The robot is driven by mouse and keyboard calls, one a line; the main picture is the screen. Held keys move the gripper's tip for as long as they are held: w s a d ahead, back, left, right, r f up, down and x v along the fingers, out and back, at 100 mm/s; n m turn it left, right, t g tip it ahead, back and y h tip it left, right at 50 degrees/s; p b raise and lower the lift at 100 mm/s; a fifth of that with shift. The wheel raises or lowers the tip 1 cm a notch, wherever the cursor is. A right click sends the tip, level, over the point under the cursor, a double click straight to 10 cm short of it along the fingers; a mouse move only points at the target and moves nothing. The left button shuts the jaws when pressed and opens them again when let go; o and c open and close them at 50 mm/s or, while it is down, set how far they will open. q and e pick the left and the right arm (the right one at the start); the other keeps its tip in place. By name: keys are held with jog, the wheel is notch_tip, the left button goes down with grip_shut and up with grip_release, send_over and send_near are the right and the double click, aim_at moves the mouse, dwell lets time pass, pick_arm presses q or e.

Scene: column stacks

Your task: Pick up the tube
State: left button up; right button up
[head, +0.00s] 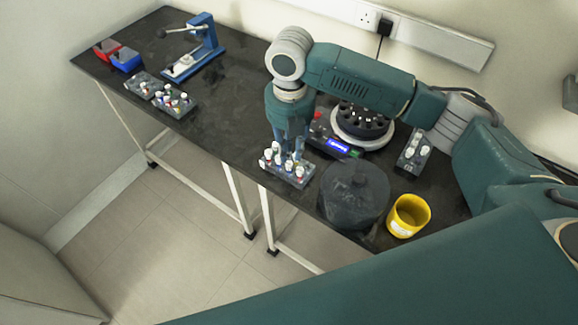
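Several small tubes with white, red and blue caps stand in a grey rack (287,174) near the front edge of the black table. My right gripper (293,150) points down over this rack, its fingers among or just above the tube tops. The fingers are small and partly hidden by the tubes, so I cannot tell whether they hold one. Two more racks of capped tubes (173,101) (144,86) stand at the left. My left gripper is not in view.
A round centrifuge (362,122) with a lit display, a dark round lid (353,196), a yellow cup (408,215) and a small rack (413,153) crowd the right. A blue press (204,40) and red and blue boxes (125,60) stand far left. The table's middle is clear.

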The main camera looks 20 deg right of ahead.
aim_at(289, 164)
jog(key=shift+w+f, duration=0.15)
jog(key=shift+f, duration=0.15)
notch_tip(289, 164, down, 4)
jog(key=shift+f+p, duration=0.2)
jog(key=shift+p, duration=0.55)
jog(key=shift+f, duration=0.3)
jog(key=shift+w, duration=0.1)
jog(key=c, duration=0.4)
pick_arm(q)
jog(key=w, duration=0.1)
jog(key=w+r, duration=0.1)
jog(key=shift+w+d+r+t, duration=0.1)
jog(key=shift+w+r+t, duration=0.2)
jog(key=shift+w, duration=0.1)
pick_arm(e)
jog(key=shift+o, duration=0.2)
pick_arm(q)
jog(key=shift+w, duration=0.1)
